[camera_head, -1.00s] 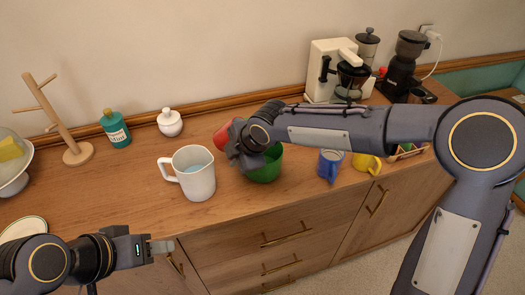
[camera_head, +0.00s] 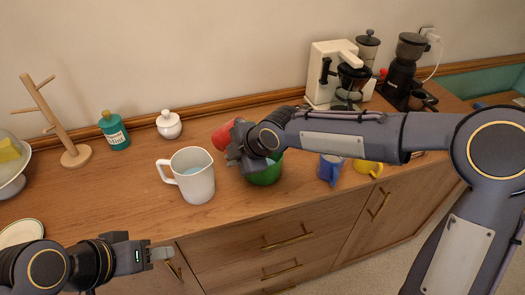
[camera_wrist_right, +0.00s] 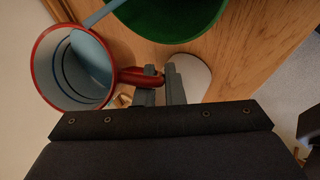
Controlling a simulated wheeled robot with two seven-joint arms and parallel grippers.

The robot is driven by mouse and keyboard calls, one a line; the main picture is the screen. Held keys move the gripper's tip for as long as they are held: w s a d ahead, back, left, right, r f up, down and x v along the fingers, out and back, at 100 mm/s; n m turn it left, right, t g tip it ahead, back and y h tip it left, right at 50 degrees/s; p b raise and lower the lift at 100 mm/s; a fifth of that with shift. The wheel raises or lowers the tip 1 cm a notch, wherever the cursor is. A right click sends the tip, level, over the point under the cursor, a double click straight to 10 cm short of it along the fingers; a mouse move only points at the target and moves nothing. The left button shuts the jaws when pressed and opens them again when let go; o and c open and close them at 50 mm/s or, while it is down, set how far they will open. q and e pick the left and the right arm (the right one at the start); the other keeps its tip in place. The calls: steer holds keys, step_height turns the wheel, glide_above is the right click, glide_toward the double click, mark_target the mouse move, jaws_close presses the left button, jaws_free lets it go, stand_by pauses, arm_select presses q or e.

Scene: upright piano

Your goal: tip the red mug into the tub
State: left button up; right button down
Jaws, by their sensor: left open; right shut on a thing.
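The red mug (camera_head: 222,136) is held tilted just behind and left of the green tub (camera_head: 264,176). My right gripper (camera_wrist_right: 163,84) is shut on its red handle. In the right wrist view the mug (camera_wrist_right: 50,78) shows a pale inside with dark rings. A blue-grey band (camera_wrist_right: 92,48) runs from inside the mug past its rim towards the tub (camera_wrist_right: 170,14); I cannot tell if it is liquid or a solid piece. My right arm and gripper hide part of the tub and mug in the head view. My left gripper (camera_head: 161,254) is open and empty at the counter's front edge.
A white pitcher (camera_head: 195,185) with bluish contents stands left of the tub. A blue mug (camera_head: 330,170) and a yellow mug (camera_head: 367,166) stand to its right. A teal jar (camera_head: 115,132), white lidded pot (camera_head: 169,124) and wooden mug tree (camera_head: 70,150) stand behind left.

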steer(key=shift+a+r+t+y+b, duration=0.15)
steer(key=shift+r+t+y+b, duration=0.2)
steer(key=shift+y+b, duration=0.45)
stand_by(0.6)
steer(key=shift+f+y+b, duration=0.55)
steer(key=shift+y+b, duration=0.35)
steer(key=shift+b, duration=0.1)
steer(key=shift+s+d+r+t+y+b, duration=0.15)
steer(key=shift+d+t+y+b, duration=0.1)
steer(key=shift+d+y+b, duration=0.15)
steer(key=shift+w+d+r+t+y+b, duration=0.1)
steer(key=shift+d+r+t+y+b, duration=0.05)
steer(key=shift+d+t+y+b, duration=0.15)
stand_by(0.8)
steer(key=shift+b, duration=0.35)
steer(key=shift+r+m+y+b, duration=0.1)
steer(key=shift+m+y+b, duration=0.2)
steer(key=shift+y+b, duration=0.3)
steer(key=shift+r+b, duration=0.1)
steer(key=shift+b, duration=0.25)
